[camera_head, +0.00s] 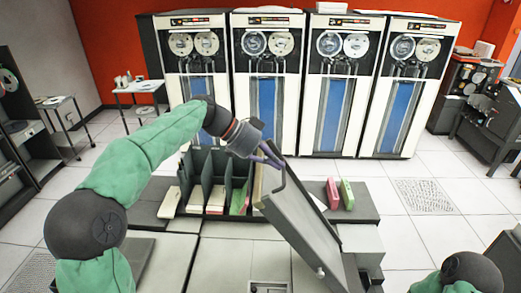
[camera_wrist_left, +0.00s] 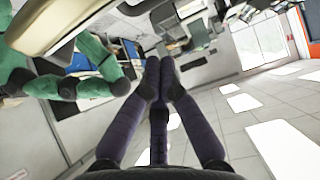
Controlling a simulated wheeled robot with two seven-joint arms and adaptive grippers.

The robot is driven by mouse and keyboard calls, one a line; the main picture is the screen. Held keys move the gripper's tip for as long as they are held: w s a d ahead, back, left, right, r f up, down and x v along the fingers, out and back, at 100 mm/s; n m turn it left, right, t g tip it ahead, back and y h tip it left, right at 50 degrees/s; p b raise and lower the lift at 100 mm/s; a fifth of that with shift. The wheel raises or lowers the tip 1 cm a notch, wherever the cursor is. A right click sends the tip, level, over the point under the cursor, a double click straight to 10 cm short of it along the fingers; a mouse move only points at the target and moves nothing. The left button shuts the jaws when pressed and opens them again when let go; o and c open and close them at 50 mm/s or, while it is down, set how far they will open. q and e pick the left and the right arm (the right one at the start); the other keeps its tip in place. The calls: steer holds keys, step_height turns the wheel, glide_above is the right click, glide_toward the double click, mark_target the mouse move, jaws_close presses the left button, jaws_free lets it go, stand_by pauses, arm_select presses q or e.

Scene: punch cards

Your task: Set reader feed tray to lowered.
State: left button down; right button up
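The reader feed tray appears to be the grey, light-edged panel (camera_head: 303,222) that stands tilted up at the front middle in the head view. A dark bent handle (camera_head: 281,181) sits at its upper end. My left gripper (camera_head: 274,160) is right at the handle's top; I cannot tell whether it touches. In the left wrist view its purple fingers (camera_wrist_left: 159,72) come together at the tips, with nothing visible between them. A pale rounded edge (camera_wrist_left: 65,25) at that view's upper left may be the tray. My right gripper is not in view.
A dark divided rack (camera_head: 213,172) with cards stands left of the tray. A red block (camera_head: 333,193) and a green block (camera_head: 347,194) stand on the dark top right of it. Tall tape cabinets (camera_head: 268,85) line the back. Tiled floor (camera_head: 425,165) is clear at right.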

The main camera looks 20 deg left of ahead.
mark_target(263, 177)
arm_select(q)
steer(key=a, duration=0.1)
steer(key=a+f, duration=0.1)
steer(key=f+p, duration=0.1)
steer(key=shift+s+a+f, duration=0.25)
steer(key=shift+a, duration=0.15)
steer(key=shift+a+f, duration=0.1)
steer(key=shift+f, duration=0.15)
steer(key=shift+a, duration=0.1)
